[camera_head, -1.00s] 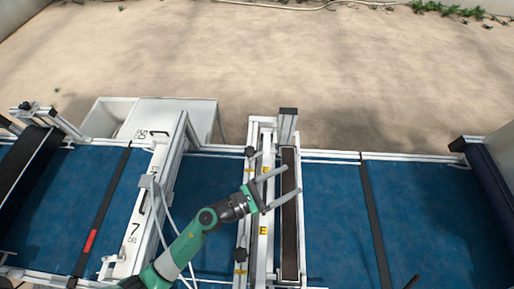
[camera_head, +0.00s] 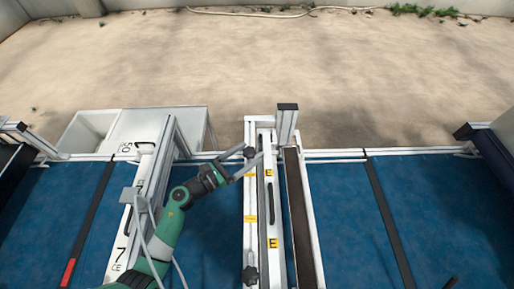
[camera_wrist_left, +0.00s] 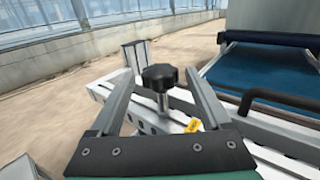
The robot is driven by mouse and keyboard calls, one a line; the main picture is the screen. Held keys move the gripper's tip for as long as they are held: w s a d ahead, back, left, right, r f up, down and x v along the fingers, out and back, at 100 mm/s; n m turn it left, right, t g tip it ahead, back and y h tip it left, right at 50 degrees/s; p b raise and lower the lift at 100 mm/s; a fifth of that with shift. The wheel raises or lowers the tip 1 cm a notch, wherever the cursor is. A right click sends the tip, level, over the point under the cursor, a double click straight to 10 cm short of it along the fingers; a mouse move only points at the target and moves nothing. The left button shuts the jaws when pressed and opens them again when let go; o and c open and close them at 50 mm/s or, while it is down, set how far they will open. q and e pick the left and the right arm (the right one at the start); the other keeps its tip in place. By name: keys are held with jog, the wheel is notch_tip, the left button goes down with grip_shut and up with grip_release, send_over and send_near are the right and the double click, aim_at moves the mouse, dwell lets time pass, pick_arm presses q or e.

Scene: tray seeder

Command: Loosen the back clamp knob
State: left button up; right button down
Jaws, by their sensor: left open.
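The back clamp knob (camera_head: 249,152) is black and lobed, at the far end of a white rail across the blue belt. In the left wrist view the knob (camera_wrist_left: 160,77) stands upright on a metal stem. My left gripper (camera_head: 246,156) is open, with one finger on each side of the knob. In the left wrist view its fingers (camera_wrist_left: 157,73) flank the knob with gaps on both sides, and nothing is held. A second black knob (camera_head: 250,276) sits at the near end of the same rail. My right gripper is not recognisable in these views.
A dark roller bar (camera_head: 299,215) and an upright post (camera_head: 287,122) stand just right of the rail. A white frame marked 7 (camera_head: 118,252) is to the left. White bins (camera_head: 150,128) lie behind. The blue belt (camera_head: 340,215) is open at right.

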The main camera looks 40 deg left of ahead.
aim_at(257, 156)
pick_arm(q)
jog(key=w, duration=0.4)
jog(key=shift+w+d, duration=0.35)
jog(key=shift+w, duration=0.05)
jog(key=shift+c, duration=0.2)
grip_shut()
